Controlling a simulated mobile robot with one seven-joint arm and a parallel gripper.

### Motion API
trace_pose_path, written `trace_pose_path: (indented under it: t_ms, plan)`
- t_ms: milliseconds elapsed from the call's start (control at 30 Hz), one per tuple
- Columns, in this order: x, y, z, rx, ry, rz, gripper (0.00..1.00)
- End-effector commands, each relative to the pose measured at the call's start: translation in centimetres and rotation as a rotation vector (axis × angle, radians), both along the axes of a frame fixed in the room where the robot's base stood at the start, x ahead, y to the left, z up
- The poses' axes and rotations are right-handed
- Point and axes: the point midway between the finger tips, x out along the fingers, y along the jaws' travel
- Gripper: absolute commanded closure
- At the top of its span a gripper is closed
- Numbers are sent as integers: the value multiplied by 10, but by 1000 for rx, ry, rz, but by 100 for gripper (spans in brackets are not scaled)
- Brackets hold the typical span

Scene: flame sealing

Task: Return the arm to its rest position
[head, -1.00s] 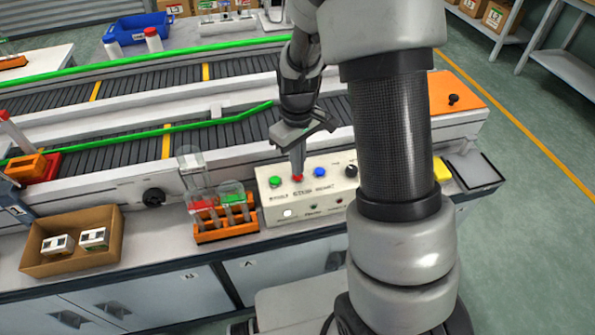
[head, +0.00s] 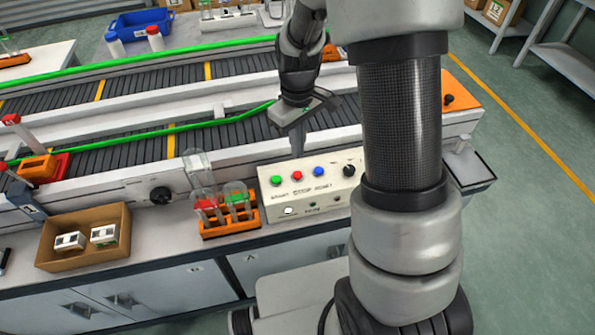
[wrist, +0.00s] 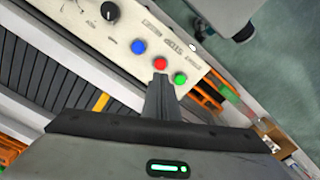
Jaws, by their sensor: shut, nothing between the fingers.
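My gripper (head: 298,150) is shut and empty. In the head view it hangs pointing down, just above and behind the cream control box (head: 330,205), with a small gap to the box's buttons. The box carries a green button (head: 276,181), a red button (head: 297,176), a blue button (head: 319,171) and a black knob (head: 349,170). In the wrist view the closed fingers (wrist: 160,82) point toward the red button (wrist: 160,63), with the green button (wrist: 180,79) and blue button (wrist: 138,46) on either side. My arm covers part of the box's right side.
An orange rack (head: 231,224) with glass tubes stands left of the box. A cardboard box (head: 84,257) with small white cartons sits farther left. The conveyor (head: 120,107) with green rails runs behind. A grey tray (head: 471,167) lies at the right.

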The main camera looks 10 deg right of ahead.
Motion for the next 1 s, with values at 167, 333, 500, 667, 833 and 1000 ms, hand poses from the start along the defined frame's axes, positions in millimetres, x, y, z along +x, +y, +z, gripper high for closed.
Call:
trace_pose_path:
  t_ms: [167, 333, 500, 667, 833, 1000]
  plan:
    - [0, 0, 0, 0, 0, 0, 100]
    - [0, 0, 0, 0, 0, 0, 100]
    - [-3, 0, 23, 4, -25, -21, 100]
    - [-23, 2, 99, 19, -115, -108, 100]
    - [-67, 2, 183, 47, -232, -235, 100]
    - [-119, 2, 244, 81, -344, -359, 100]
